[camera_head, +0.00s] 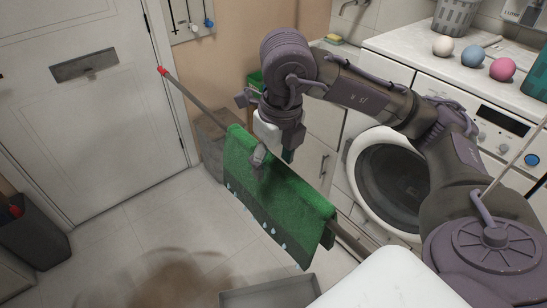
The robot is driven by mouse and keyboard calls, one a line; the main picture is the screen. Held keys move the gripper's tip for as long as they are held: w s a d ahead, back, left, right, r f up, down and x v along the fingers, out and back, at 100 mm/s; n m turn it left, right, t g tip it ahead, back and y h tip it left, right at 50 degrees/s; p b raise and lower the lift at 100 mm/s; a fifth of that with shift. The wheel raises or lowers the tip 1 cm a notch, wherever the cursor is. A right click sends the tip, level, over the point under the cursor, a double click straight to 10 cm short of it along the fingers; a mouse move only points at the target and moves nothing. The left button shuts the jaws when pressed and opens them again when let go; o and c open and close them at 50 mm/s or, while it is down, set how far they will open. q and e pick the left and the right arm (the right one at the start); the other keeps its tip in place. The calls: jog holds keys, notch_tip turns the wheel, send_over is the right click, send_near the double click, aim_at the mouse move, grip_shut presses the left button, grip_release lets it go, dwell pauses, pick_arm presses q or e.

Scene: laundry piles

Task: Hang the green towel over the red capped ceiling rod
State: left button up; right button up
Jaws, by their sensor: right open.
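The green towel (285,195) is draped over a long slanting rod (195,98) with a red cap (162,71) at its upper left end. The towel hangs on the rod's lower right stretch, with a darker band and pale drop-shaped marks along its lower edge. My right gripper (272,158) reaches in from the right and points down at the towel's upper part. It is open, with one grey finger in front of the green cloth; I cannot tell whether it touches it. My left gripper is out of view.
A washing machine (390,180) stands at the right under a white counter with several balls and a basket (455,17). A grey hamper (212,145) stands behind the rod. A grey tray (270,297) lies at the bottom.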

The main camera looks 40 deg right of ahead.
notch_tip(320, 180, up, 12)
jog(key=s, duration=0.1)
jog(key=shift+s, duration=0.25)
